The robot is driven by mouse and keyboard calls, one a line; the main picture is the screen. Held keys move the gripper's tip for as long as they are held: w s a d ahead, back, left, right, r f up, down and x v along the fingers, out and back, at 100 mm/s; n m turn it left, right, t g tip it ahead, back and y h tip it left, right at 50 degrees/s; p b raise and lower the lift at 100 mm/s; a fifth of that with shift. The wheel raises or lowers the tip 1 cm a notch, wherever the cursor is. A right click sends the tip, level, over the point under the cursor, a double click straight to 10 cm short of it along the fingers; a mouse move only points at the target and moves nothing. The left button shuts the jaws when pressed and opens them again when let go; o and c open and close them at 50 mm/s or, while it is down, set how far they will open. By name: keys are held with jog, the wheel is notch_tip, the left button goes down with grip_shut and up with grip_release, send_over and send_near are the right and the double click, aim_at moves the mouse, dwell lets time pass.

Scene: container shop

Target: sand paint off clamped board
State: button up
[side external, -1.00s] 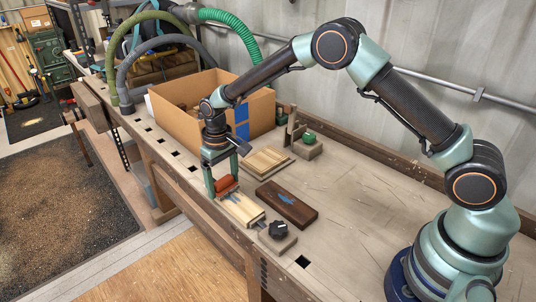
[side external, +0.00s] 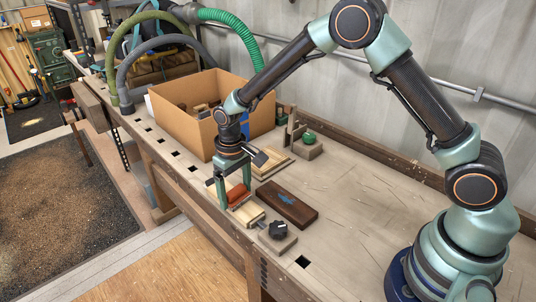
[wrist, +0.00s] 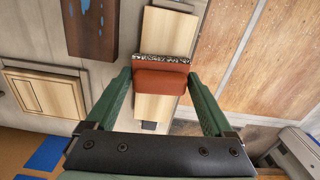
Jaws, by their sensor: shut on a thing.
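My gripper (side external: 234,196) is shut on a red-brown sanding block (side external: 238,195). In the wrist view the block (wrist: 160,79) lies across the pale wooden board (wrist: 166,32), with a speckled strip along its far edge. The pale board (side external: 250,214) lies near the bench's front edge, beside a black clamp knob (side external: 277,229). Its visible wood looks bare; the part under the block is hidden. The block looks to be on the board or just above it. A dark brown board (side external: 300,212) with a blue paint patch lies to the right, apart from the clamp.
A cardboard box (side external: 186,128) stands behind my gripper. A pale framed panel (side external: 273,165) lies farther back, near a wooden block with a green knob (side external: 309,137). The bench top (side external: 360,195) to the right is clear.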

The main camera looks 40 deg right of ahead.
jog(key=shift+s, duration=0.5)
jog(key=shift+r, duration=4.1)
